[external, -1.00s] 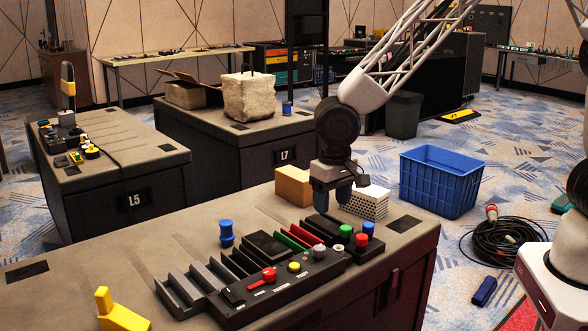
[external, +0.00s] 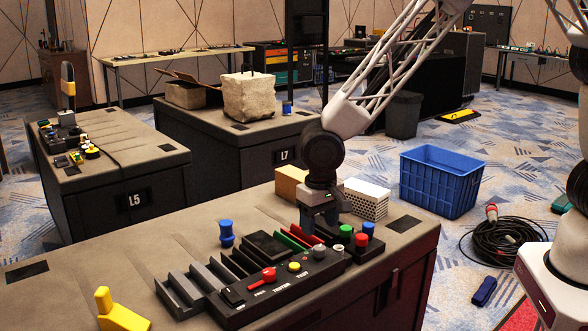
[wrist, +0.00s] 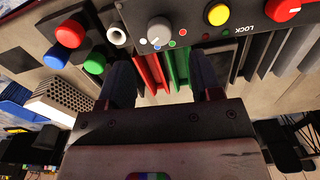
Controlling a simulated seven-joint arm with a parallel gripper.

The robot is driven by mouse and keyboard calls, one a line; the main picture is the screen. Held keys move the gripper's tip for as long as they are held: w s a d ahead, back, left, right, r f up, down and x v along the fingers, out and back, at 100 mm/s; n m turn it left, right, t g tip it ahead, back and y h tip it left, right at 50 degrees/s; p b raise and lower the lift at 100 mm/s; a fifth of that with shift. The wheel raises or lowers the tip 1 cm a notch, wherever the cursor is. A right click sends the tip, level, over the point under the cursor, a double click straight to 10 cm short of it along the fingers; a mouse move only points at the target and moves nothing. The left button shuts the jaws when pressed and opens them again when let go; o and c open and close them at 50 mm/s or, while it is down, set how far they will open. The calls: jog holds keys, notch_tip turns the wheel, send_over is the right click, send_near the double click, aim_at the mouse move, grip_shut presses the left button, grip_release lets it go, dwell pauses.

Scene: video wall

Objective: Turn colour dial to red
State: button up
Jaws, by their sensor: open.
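The colour dial is a grey-white round knob (wrist: 160,30) on the dark control panel, with small coloured dots beside it in the wrist view. It is small in the external view (external: 319,251). I cannot tell for certain which dot it points at. My gripper (external: 319,226) is low over the red and green slats behind the panel, pointing down. In the wrist view my gripper (wrist: 161,68) has its two dark fingers spread apart and empty. The dial is just beyond the fingertips, toward the picture's top, and not between them.
Green (external: 346,232), red (external: 361,241) and blue (external: 368,228) knobs stand right. A perforated white block (external: 366,199) is behind.

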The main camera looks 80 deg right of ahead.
aim_at(319, 247)
jog(key=shift+f, duration=3.35)
jog(key=c, duration=0.9)
